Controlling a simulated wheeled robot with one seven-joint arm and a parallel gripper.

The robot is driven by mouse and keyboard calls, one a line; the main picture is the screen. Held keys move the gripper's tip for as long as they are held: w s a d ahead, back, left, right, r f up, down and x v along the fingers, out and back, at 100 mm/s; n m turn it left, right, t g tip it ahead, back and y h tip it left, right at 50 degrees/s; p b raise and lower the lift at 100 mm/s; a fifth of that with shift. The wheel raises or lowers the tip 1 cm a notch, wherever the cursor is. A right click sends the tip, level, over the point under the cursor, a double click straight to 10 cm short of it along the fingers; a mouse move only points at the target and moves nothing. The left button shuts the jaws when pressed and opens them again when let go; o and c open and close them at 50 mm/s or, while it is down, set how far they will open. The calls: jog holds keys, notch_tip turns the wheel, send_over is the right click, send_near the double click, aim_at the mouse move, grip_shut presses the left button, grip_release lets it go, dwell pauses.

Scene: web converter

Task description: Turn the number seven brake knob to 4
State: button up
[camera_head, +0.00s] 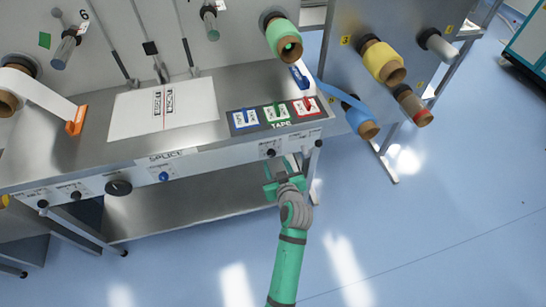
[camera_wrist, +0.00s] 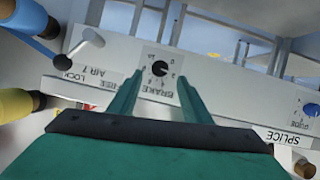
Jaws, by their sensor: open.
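The brake knob (camera_wrist: 159,68) is a small round black dial on a pale plate with digits around it and the word BRAKE beside it. The plate appears upside down in the wrist view. Which digit the knob points to is too small to tell. In the head view the knob (camera_head: 270,152) sits on the front panel of the bench, near its right end. My gripper (camera_wrist: 160,79) is open, with one fingertip to each side of the knob's lower edge in the wrist view. In the head view my gripper (camera_head: 280,172) is just below the panel. Contact cannot be told.
A grey lever (camera_wrist: 90,42) with LOCK and AIR labels stands beside the brake plate. Yellow (camera_head: 382,62) and blue (camera_head: 358,118) rolls stick out at the right. The floor (camera_head: 440,215) to the right is clear.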

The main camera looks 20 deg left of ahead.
aim_at(273, 155)
jog(key=shift+x, duration=2.75)
jog(key=shift+f, duration=0.1)
jog(key=c, duration=1)
jog(key=shift+c, duration=0.2)
jog(key=shift+w+d, duration=0.1)
jog(key=m+y, duration=0.1)
jog(key=m+g+y, duration=0.1)
jog(key=m, duration=0.1)
jog(key=shift+w+d+m, duration=0.1)
jog(key=shift+d+m, duration=0.15)
jog(key=shift+m, duration=0.05)
jog(key=m+g+y, duration=0.1)
jog(key=m+y, duration=0.1)
jog(key=m, duration=0.1)
jog(key=shift+w+d+f, duration=0.1)
jog(key=shift+f, duration=0.1)
jog(key=shift+m, duration=0.4)
